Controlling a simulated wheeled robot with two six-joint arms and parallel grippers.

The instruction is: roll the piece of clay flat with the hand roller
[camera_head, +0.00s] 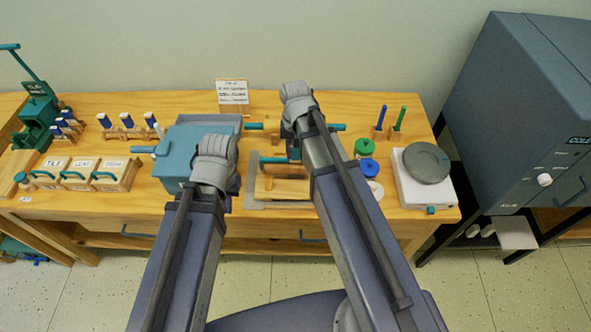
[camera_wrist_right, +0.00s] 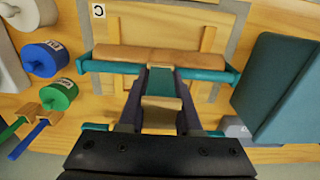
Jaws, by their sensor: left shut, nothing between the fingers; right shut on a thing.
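The hand roller (camera_wrist_right: 125,55) has a tan barrel in a teal frame. It lies crosswise over a pale wooden board, and its teal frame also shows in the head view (camera_head: 279,159). My right gripper (camera_wrist_right: 162,78) is shut on the roller's teal middle part. In the head view my right arm covers the roller's right end. I cannot make out the clay as a separate piece; the roller or board may hide it. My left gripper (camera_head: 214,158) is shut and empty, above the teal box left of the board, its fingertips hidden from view.
The teal box (camera_head: 170,160) stands close left of the board. A bar with teal ends (camera_head: 337,127) lies behind. Lidded boxes (camera_head: 115,172) stand at the left.

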